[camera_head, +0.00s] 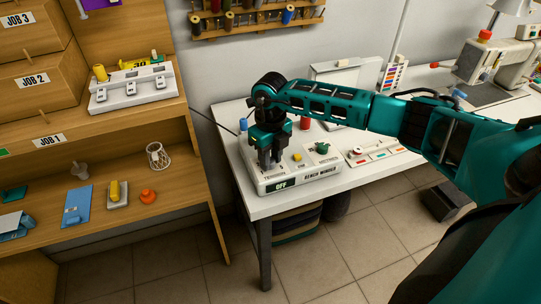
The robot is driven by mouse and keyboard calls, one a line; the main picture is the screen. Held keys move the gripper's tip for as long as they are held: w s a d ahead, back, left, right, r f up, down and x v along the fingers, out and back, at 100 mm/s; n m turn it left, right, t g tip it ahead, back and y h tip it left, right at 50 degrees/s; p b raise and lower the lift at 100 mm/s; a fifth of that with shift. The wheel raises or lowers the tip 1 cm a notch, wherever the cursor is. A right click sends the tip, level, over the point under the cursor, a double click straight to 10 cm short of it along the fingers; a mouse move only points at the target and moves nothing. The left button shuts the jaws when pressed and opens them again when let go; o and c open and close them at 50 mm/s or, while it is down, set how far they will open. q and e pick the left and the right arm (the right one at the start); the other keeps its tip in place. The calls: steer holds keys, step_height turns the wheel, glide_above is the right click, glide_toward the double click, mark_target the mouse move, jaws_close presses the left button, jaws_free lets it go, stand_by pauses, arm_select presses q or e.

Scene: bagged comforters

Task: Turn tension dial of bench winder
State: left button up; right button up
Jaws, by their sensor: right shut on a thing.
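The bench winder (308,182) is a low white box on the front left corner of a white table, with labels reading "OFF" and "BENCH WINDER". A label on its top left reads like "TENSION". A yellow knob (297,157) and a dark green part (322,148) stand on its top. My right gripper (269,163) points down over the left of the winder's top. It is shut on the tension dial, which its fingers hide. My left gripper is not in view.
A red spool (305,122) and a blue spool (243,124) stand behind the winder. A tray with colored pieces (377,152) lies to its right. A wooden shelf unit (190,128) stands left across a gap. A sewing machine (490,62) is at the far right.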

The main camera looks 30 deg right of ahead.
steer(key=o, duration=1.1)
steer(key=shift+c, duration=0.2)
steer(key=shift+r, duration=0.1)
step_height(320, 180, up, 13)
